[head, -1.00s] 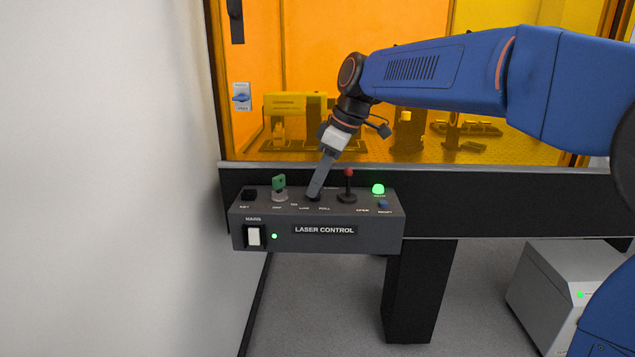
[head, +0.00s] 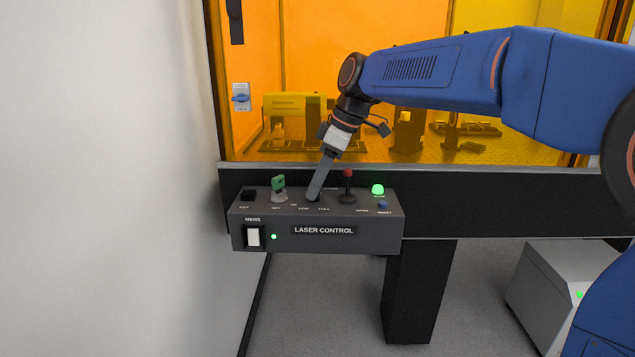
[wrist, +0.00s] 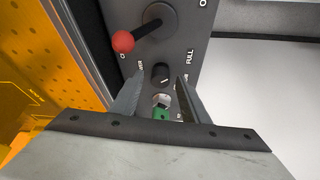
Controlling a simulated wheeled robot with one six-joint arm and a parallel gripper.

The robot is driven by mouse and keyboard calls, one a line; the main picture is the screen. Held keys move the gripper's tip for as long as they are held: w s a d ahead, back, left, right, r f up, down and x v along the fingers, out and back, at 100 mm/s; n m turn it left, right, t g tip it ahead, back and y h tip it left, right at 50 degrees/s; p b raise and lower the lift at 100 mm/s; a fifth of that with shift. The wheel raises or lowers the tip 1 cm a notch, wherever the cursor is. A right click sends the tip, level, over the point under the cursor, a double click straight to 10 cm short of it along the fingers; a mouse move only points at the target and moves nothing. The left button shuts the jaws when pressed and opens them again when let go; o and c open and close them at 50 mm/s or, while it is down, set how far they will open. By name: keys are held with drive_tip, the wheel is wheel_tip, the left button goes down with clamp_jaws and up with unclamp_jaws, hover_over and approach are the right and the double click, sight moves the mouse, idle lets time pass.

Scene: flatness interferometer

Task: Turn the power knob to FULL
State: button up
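The power knob (wrist: 160,74) is a small black knob with a white pointer line, on the top face of the grey laser control box (head: 375,225). In the wrist view it sits between the tips of my gripper (wrist: 160,80), with a gap showing on both sides. The fingers are open. The FULL label (wrist: 190,57) is printed beside the knob. In the head view my gripper (head: 313,196) points down onto the panel, tilted, and its fingers hide most of the knob. I cannot tell exactly which label the pointer line faces.
A red-tipped lever (head: 348,186) stands close to the right of the knob. A green key (head: 278,187) stands to its left. A green lamp (head: 377,189) and blue button (head: 383,205) are further right. The orange enclosure window (head: 340,70) rises behind.

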drive_tip(key=v, duration=1.7)
drive_tip(key=shift+s+d+r, duration=0.1)
drive_tip(key=shift+d, duration=0.05)
drive_tip(key=s+d+f+m+t+h, duration=0.2)
drive_tip(key=s+d+f+m, duration=0.6)
drive_tip(key=s+d+f, duration=0.3)
drive_tip(key=s+d+f+m+t+h, duration=0.2)
drive_tip(key=s+d+f+m, duration=0.5)
drive_tip(key=s+f, duration=1.1)
drive_tip(key=d+f, duration=0.4)
drive_tip(key=shift+d+f+m, duration=0.15)
drive_tip(key=shift+d+m, duration=0.05)
drive_tip(key=shift+m, duration=0.2)
